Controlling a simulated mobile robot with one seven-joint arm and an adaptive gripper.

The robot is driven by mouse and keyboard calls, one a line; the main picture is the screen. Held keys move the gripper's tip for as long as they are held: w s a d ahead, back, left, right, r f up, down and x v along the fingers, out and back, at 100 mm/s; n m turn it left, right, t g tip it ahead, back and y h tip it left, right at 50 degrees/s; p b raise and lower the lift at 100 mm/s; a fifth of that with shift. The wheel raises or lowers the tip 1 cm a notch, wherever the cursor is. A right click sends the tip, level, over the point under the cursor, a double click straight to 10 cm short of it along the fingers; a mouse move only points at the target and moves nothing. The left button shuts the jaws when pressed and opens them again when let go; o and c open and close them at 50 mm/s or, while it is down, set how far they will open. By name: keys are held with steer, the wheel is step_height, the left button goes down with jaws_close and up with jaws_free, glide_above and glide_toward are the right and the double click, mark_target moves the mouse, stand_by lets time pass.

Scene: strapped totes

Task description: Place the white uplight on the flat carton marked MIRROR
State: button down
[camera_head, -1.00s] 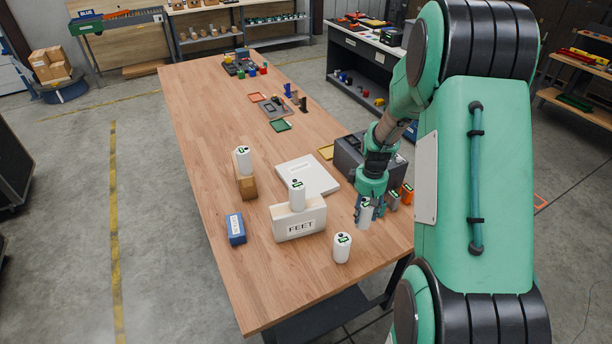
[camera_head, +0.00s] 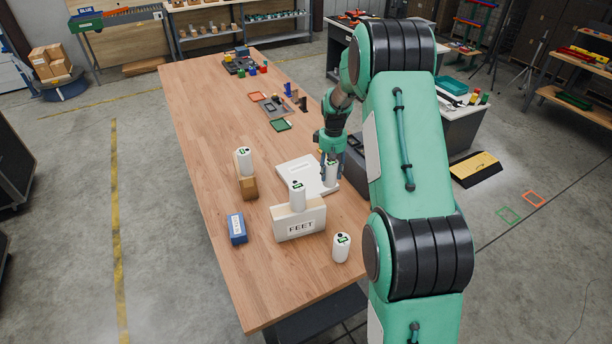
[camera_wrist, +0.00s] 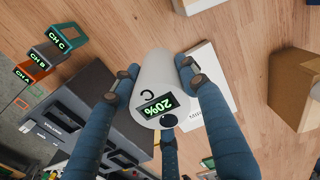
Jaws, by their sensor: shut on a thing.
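My gripper (camera_head: 331,164) is shut on a white uplight (camera_head: 331,175), held upright at the right edge of the flat white carton (camera_head: 296,172) as the head view shows it. In the wrist view, the fingers (camera_wrist: 158,76) surround the uplight (camera_wrist: 160,82), whose top display reads 20%. The carton (camera_wrist: 204,58) shows behind it with part of its lettering visible; the uplight and a finger hide the rest. A gap to the carton is hard to judge. Other white uplights stand on a wooden block (camera_head: 243,161), on the FEET carton (camera_head: 297,195) and on the table (camera_head: 341,248).
The FEET carton (camera_head: 285,228) stands upright in front of the flat carton. A blue box (camera_head: 237,229) lies to its left. A dark grey device (camera_wrist: 84,118) and channel-marked blocks (camera_wrist: 52,47) show in the wrist view. The table's left side (camera_head: 205,130) is clear.

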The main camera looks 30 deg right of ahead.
steer(key=w+a+p, duration=0.1)
steer(key=w+a, duration=0.3)
steer(key=w, duration=0.8)
steer(key=shift+a+r, duration=0.15)
steer(key=shift+r, duration=0.1)
step_height(320, 180, down, 6)
steer(key=shift+f+p, duration=0.15)
steer(key=shift+p, duration=0.2)
steer(key=shift+f, duration=0.1)
steer(key=shift+f, duration=1.75)
steer(key=shift+f, duration=0.15)
steer(key=c, duration=0.9)
jaws_free()
steer(key=shift+c, duration=0.2)
step_height(320, 180, up, 12)
